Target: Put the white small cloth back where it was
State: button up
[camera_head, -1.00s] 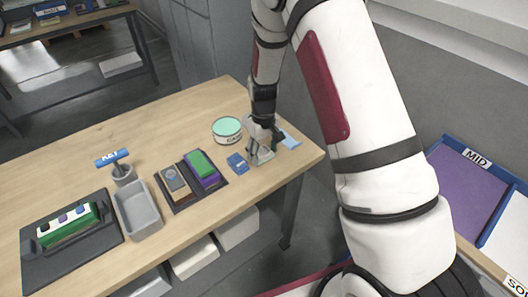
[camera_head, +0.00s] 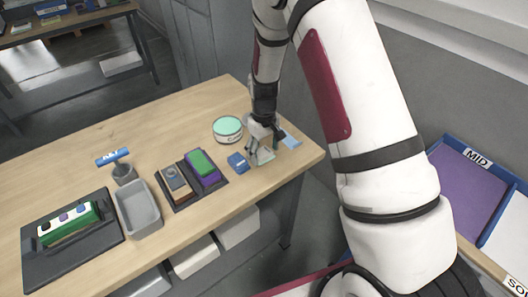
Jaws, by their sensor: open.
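My gripper (camera_head: 260,149) is open, pointing down near the right end of the wooden table. A small pale, whitish-green flat piece (camera_head: 265,158), which may be the white small cloth, lies on the table just below the fingertips. The gripper partly covers it, and I cannot tell whether the fingers touch it. A light-blue flat piece (camera_head: 291,142) lies just right of the gripper, near the table's right edge.
A blue block (camera_head: 237,162) sits close left of the gripper, and a round tin with a mint top (camera_head: 227,128) behind it. A dark tray (camera_head: 187,206) with blocks, a grey bin (camera_head: 139,212) and a blue-handled tool (camera_head: 112,158) stand further left.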

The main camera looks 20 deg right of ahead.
aim_at(264, 152)
jog(key=s+r+m+t+b, duration=0.1)
jog(key=s+r, duration=0.4)
jog(key=r, duration=0.8)
jog(key=s+r+m+t, duration=0.1)
jog(key=s+r, duration=0.4)
jog(key=r, duration=0.9)
jog(key=s+r+t, duration=0.1)
jog(key=s+r, duration=0.2)
jog(key=s, duration=0.5)
jog(key=s+r+m+t, duration=0.1)
jog(key=s+r+t, duration=0.1)
jog(key=s, duration=0.7)
jog(key=shift+r+m, duration=0.3)
jog(key=shift+r, duration=0.15)
